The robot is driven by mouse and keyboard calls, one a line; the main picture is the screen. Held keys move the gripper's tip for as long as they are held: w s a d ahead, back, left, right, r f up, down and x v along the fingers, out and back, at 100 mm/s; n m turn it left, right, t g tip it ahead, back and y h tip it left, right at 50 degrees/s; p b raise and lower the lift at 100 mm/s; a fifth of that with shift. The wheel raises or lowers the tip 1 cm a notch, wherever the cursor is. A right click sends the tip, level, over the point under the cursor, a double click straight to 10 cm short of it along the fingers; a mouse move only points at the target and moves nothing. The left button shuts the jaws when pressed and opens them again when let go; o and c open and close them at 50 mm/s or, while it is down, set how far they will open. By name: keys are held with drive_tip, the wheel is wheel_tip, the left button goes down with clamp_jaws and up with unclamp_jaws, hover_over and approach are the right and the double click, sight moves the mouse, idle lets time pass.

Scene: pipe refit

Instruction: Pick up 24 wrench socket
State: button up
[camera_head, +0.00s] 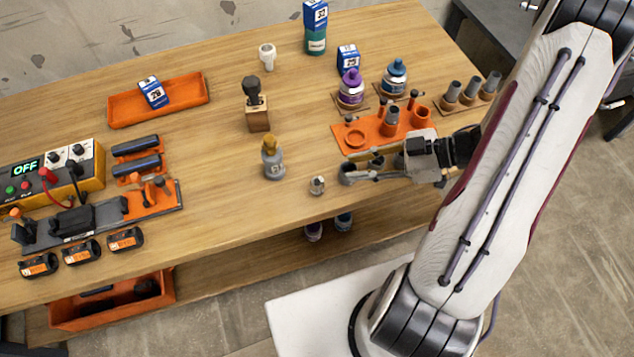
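No marking reading 24 is legible, so I cannot tell which piece is the 24 wrench socket. A small metallic socket-like piece (317,185) stands alone near the table's front edge. Several grey cylindrical pieces (471,91) stand in a row at the right, and another grey cylinder (392,115) stands in the orange holder (347,144). My gripper (348,172) reaches in from the right, low over the table in front of the orange holder. Its fingertips point left, a little right of the small metallic piece and apart from it. Whether its fingers are open or hold anything is unclear.
A grey bottle with a yellow top (273,160) stands left of my gripper. Purple (351,90) and blue (394,77) bottles stand behind the holder. An orange tray (190,91) and a power unit (65,172) are at left. The wooden table (225,210) is clear at front centre.

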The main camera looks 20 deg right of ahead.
sight(321, 181)
drive_tip(key=shift+s+a+y, duration=0.25)
drive_tip(key=shift+s+y, duration=0.15)
drive_tip(key=shift+s, duration=0.2)
drive_tip(key=shift+s+a+y, duration=0.25)
drive_tip(key=shift+s+y, duration=0.15)
drive_tip(key=shift+s, duration=0.15)
drive_tip(key=shift+x, duration=1.3)
drive_tip(key=shift+a, duration=0.1)
drive_tip(key=shift+f+x, duration=0.1)
drive_tip(key=shift+x, duration=1.15)
drive_tip(key=shift+f+x, duration=0.15)
drive_tip(key=shift+x, duration=1.05)
clamp_jaws()
